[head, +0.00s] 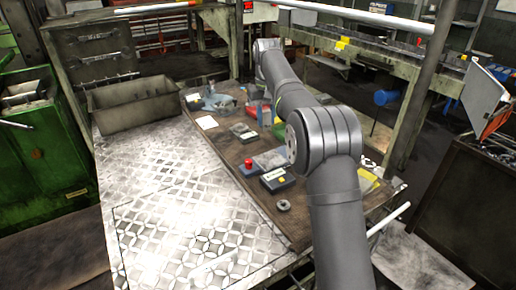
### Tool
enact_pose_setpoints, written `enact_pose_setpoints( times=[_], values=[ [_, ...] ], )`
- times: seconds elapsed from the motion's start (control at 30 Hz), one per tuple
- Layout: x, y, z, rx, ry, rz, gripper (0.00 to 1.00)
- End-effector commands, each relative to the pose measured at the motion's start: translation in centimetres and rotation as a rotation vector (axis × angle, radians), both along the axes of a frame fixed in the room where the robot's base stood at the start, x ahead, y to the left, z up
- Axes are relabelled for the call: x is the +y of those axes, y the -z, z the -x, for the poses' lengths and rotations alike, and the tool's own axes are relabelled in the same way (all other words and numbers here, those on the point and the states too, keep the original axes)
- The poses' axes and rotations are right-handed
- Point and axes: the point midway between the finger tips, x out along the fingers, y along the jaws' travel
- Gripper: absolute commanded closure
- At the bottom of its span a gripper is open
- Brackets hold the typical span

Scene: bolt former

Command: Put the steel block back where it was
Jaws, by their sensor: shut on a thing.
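My arm reaches from the lower right over the brown work mat (228,153) to its far end. My gripper (255,90) hangs low below the wrist there, small and partly lost against the clutter and my forearm. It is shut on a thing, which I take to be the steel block. The block's outline is too small and too hidden to make out, and I cannot tell whether it touches the mat.
A red-topped blue box (247,168), a black box with a yellow mark (277,180) and a grey ring (283,205) lie on the near mat. A grey bin (135,108) stands at the back left. The metal tread plate (180,215) is clear.

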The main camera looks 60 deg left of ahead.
Motion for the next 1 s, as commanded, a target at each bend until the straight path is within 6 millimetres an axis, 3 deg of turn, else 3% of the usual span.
enact_pose_setpoints(
  times=[0.2,0.4,0.67,1.0],
  values=[
    [3.5,0.7,0.3,-0.001,-0.142,-0.002,1.00],
    [5.0,1.2,0.6,0.000,-0.233,-0.001,1.00],
    [5.5,2.2,0.9,0.000,-0.271,0.000,1.00],
    [5.5,6.5,0.9,0.000,-0.270,-0.001,1.00]
  ],
)
